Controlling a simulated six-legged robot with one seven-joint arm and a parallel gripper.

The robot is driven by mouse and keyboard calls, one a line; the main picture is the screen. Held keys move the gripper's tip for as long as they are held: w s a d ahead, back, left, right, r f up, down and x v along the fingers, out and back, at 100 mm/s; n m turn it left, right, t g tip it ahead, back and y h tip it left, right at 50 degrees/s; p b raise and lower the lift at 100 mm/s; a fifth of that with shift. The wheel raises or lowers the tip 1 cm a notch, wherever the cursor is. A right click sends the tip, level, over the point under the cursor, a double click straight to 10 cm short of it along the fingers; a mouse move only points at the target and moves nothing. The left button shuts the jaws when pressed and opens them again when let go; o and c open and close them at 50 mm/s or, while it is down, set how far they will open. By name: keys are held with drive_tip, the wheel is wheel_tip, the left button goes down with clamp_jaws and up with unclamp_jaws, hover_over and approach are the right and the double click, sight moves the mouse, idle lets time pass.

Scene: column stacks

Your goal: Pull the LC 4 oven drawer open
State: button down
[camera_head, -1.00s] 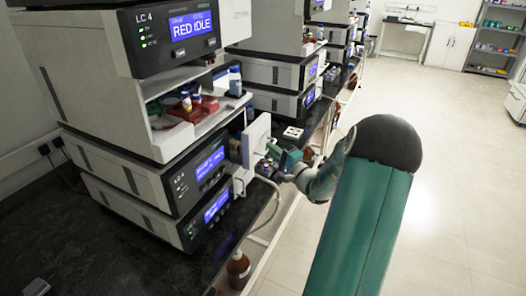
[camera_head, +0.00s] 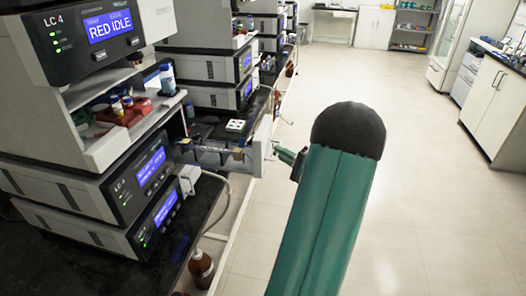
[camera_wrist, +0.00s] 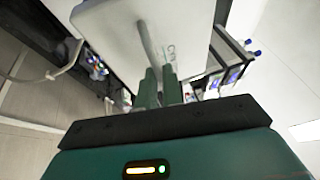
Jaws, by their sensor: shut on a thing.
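The LC 4 oven drawer (camera_head: 222,153) stands out from the stack on the left, its white front panel (camera_head: 263,146) well clear of the unit. Metal parts show along the drawer behind the panel. My gripper (camera_head: 279,149) is at the outer face of the panel, partly hidden behind my arm. In the wrist view the white panel (camera_wrist: 118,32) fills the upper middle, with a grey bar handle (camera_wrist: 147,42) on it. My gripper (camera_wrist: 161,76) is shut on the lower end of this handle in that view.
A brown bottle (camera_head: 201,268) stands low beside the bench. More stacks line the bench behind. The floor (camera_head: 420,190) to the right is open.

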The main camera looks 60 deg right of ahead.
drive_tip(key=shift+s+d, duration=0.25)
drive_tip(key=shift+s, duration=0.4)
drive_tip(key=shift+s+d, duration=0.2)
drive_tip(key=shift+s, duration=0.45)
drive_tip(key=c, duration=1.5)
unclamp_jaws()
drive_tip(key=shift+c, duration=0.2)
drive_tip(key=s+f, duration=0.2)
drive_tip(key=s, duration=1.1)
drive_tip(key=shift+s+a+f, duration=0.15)
drive_tip(key=shift+s+a, duration=0.15)
drive_tip(key=shift+a, duration=0.05)
